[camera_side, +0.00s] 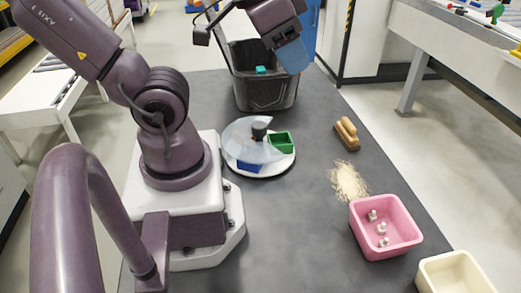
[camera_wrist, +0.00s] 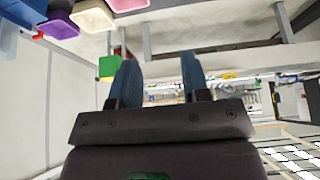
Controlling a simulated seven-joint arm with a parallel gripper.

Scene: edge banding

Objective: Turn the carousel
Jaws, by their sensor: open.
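The carousel (camera_side: 284,168) is a round white turntable on the dark table, right of my arm's base. It carries a blue bin (camera_side: 249,166) at the front and a green bin (camera_side: 282,142) at the right. A clear cover (camera_side: 238,135) lies over part of it, with a dark knob (camera_side: 260,123) at the middle. My gripper (camera_side: 293,62) is high up, beyond the carousel and well apart from it. Its two blue fingers also show in the wrist view (camera_wrist: 158,78), spread with nothing between them. The carousel cannot be made out for certain in the wrist view.
A black crate (camera_side: 265,95) with a teal piece inside stands behind the carousel, near my gripper. To the right are a wooden brush (camera_side: 347,133), a pile of shavings (camera_side: 348,180), a pink bin (camera_side: 386,226) with small pieces and a cream bin (camera_side: 455,275). The table's front middle is clear.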

